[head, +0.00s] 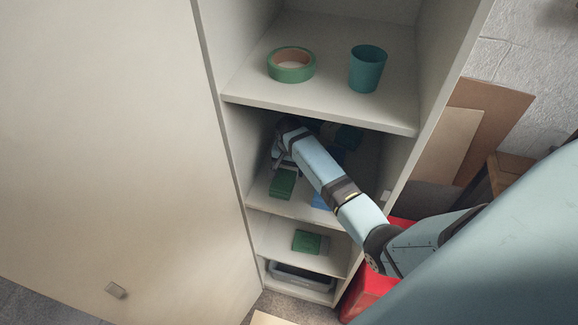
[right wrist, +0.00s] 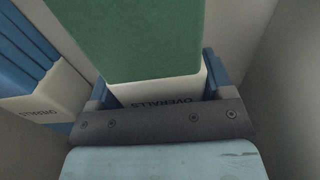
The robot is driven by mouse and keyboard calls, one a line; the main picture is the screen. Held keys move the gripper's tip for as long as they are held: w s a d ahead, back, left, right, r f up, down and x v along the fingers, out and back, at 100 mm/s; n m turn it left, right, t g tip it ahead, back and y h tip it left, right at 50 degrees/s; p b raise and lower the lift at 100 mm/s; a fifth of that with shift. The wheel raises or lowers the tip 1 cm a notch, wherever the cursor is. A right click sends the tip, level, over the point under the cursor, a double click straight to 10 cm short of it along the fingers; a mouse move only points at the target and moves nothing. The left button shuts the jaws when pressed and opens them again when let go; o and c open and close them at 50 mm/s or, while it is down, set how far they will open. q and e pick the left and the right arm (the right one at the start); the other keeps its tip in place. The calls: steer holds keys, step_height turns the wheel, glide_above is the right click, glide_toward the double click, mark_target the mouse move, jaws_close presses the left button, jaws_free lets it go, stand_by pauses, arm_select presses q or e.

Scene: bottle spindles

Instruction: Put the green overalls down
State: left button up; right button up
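The green overalls (right wrist: 150,40) fill the top of the right wrist view, a folded green block with a white band marked OVERALLS. My right gripper (right wrist: 155,92) is shut on them, with one finger against each side of the band. In the head view my right arm reaches into the cabinet's middle compartment, and the gripper (head: 284,160) is partly hidden by the forearm. The green overalls (head: 282,184) show just below it, close to the shelf; I cannot tell whether they touch it. My left gripper is not in view.
A blue folded stack (right wrist: 30,60) lies left of the overalls in the wrist view; blue (head: 321,201) also shows beside my forearm. The upper shelf (head: 320,105) holds green tape (head: 291,76) and a teal cup (head: 367,70). Another green bundle (head: 307,241) lies below. Cabinet walls are close.

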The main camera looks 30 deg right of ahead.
steer(key=o, duration=0.4)
steer(key=shift+o, duration=0.2)
step_height(320, 180, up, 12)
steer(key=b, duration=0.1)
steer(key=shift+r+b, duration=0.15)
steer(key=shift+b, duration=0.2)
